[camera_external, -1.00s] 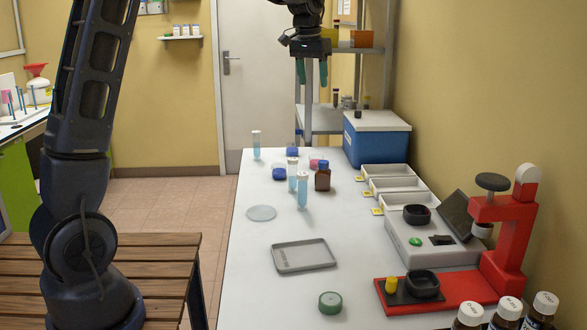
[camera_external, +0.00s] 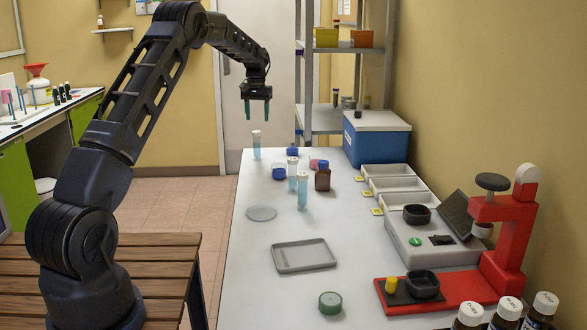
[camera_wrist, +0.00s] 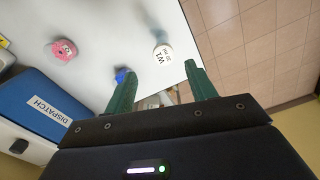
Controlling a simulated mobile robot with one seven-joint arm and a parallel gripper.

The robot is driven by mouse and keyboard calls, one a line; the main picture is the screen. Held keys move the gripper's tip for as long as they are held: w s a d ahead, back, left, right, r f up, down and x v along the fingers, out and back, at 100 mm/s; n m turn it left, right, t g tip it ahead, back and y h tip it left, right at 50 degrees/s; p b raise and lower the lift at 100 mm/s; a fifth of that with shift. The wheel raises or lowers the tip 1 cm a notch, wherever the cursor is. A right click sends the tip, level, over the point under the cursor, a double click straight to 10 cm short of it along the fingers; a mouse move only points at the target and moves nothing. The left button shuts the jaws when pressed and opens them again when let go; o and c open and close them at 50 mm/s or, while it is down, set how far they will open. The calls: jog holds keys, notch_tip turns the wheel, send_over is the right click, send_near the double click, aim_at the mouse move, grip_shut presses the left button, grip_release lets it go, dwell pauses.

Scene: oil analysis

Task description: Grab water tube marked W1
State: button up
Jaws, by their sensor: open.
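The tube marked W1 (camera_wrist: 163,54) shows in the wrist view from above, with a white cap lettered W1 and a blurred body. In the external view, a tube of light blue liquid (camera_external: 257,152) stands upright at the table's far left corner; it appears to be the same one. My gripper (camera_external: 257,109) is open and empty, pointing down above that tube and apart from it. In the wrist view, the cap lies between the lines of the green fingers of my gripper (camera_wrist: 160,78).
Two similar tubes (camera_external: 302,192) (camera_external: 292,178) and a brown bottle (camera_external: 322,180) stand nearer on the white table (camera_external: 235,275). The blue dispatch box (camera_external: 375,147) is at the back right. A pink-capped item (camera_wrist: 64,50) and blue item (camera_wrist: 122,74) lie nearby.

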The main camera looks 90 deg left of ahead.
aim_at(257, 141)
jog(key=shift+s+a+f, duration=0.2)
notch_tip(257, 141, down, 11)
jog(key=shift+r, duration=0.15)
dwell(0.4)
jog(key=shift+c, duration=0.3)
jog(key=c, duration=1)
